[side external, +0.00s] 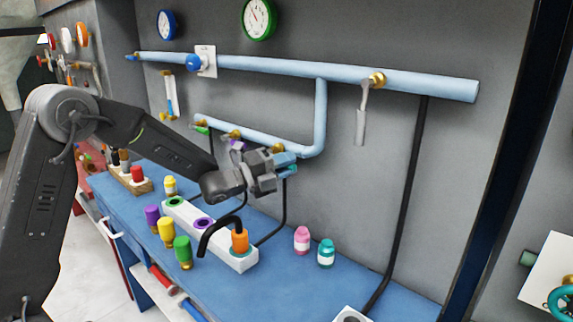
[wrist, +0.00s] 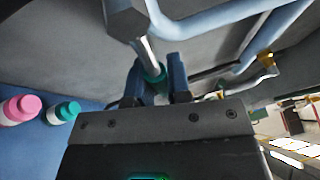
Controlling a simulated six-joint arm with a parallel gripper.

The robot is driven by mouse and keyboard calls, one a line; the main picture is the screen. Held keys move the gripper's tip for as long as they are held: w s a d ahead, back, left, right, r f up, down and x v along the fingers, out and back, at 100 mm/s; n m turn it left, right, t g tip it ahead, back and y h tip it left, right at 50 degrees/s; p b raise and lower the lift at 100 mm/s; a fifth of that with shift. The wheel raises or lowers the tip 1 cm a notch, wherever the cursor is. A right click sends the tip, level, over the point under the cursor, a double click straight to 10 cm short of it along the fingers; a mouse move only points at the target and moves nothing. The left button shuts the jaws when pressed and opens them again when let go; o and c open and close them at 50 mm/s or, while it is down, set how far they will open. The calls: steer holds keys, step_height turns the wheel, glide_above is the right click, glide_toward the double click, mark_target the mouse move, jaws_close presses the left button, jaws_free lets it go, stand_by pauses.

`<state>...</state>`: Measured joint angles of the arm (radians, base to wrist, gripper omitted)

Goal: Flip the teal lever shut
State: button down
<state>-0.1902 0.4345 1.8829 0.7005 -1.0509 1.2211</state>
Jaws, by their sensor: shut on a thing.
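The teal lever (side external: 291,171) is on the lower light-blue pipe on the grey wall, mostly hidden by my gripper in the side view. In the wrist view a teal part (wrist: 154,74) shows between the two fingers, with a silver bar (wrist: 147,49) beside it running upward. My gripper (side external: 284,161) reaches in from the left at the pipe. It is shut on the teal lever, with one finger on each side in the wrist view (wrist: 157,75). The lever's exact angle is hard to tell.
Green (side external: 201,129) and purple (side external: 238,145) levers are left on the same pipe. A grey lever (side external: 361,126) hangs from the upper pipe (side external: 430,83). Below, the blue bench (side external: 290,285) holds a white rack (side external: 241,261), pink (side external: 302,241) and teal-capped (side external: 325,255) bottles, and others.

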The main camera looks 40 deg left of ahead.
steer(key=shift+r+n+t, duration=0.3)
steer(key=shift+r+n, duration=0.1)
steer(key=shift+n, duration=0.2)
steer(key=c, duration=1.1)
jaws_free()
steer(key=v, duration=1.4)
steer(key=shift+d, duration=0.1)
